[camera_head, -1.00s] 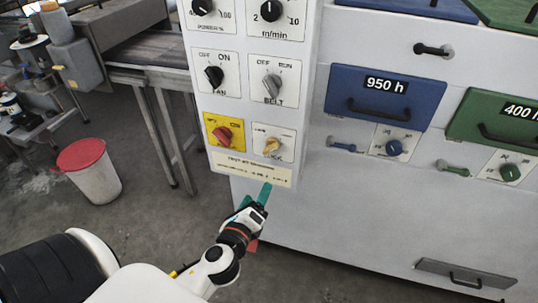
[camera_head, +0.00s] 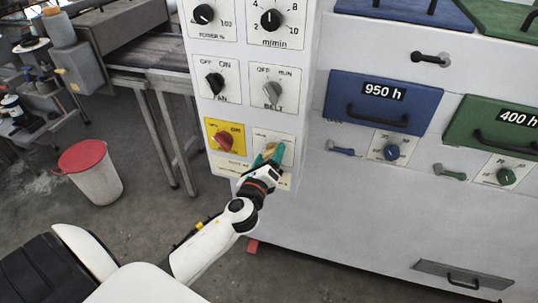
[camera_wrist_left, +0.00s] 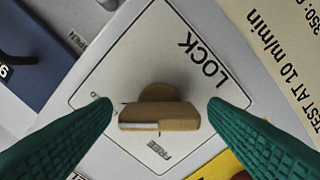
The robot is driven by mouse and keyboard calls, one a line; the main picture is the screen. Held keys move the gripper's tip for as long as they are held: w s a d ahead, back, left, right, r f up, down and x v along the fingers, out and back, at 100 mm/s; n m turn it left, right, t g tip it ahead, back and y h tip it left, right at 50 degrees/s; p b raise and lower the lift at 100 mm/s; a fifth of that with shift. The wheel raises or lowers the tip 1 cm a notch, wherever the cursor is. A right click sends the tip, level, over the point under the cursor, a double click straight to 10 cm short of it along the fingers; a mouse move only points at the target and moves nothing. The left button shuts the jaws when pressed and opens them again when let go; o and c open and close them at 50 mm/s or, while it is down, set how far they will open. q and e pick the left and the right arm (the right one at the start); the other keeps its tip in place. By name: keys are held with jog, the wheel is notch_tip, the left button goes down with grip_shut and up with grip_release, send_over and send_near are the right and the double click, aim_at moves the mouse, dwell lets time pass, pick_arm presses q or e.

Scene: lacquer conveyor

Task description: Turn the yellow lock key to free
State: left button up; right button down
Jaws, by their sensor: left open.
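The yellow lock key (camera_wrist_left: 175,112) is a tan-yellow knob on a white plate (camera_wrist_left: 95,75) marked LOCK in the left wrist view. Its grip bar lies level there, with a pale stripe on its left half. The word FREE is printed just below it; a small label at its left is partly covered. In the head view the key (camera_head: 270,149) is the bottom right knob of the panel, partly hidden by my fingers. My left gripper (camera_head: 268,155) is open, its green fingers (camera_wrist_left: 160,104) on either side of the key, with gaps visible. My right gripper is not in view.
A red knob on a yellow plate (camera_head: 239,134) sits close to the left of the key. The black FAN knob (camera_head: 214,84) and grey BELT knob (camera_head: 272,92) are above. Blue (camera_head: 350,90) and green (camera_head: 470,125) drawers stand right. A white bin (camera_head: 100,183) stands on the floor.

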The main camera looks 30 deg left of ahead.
pick_arm(q)
jog(key=shift+w, duration=0.15)
jog(key=shift+c, duration=0.6)
jog(key=c, duration=0.9)
jog(key=shift+n, duration=0.3)
jog(key=n+b, duration=0.1)
jog(key=n, duration=0.2)
jog(key=shift+n, duration=0.3)
jog(key=n, duration=0.4)
jog(key=shift+n, duration=0.3)
jog(key=n, duration=0.5)
jog(key=shift+p, duration=0.3)
jog(key=shift+o, duration=0.3)
jog(key=n+p, duration=0.1)
jog(key=n, duration=0.5)
jog(key=shift+p, duration=0.3)
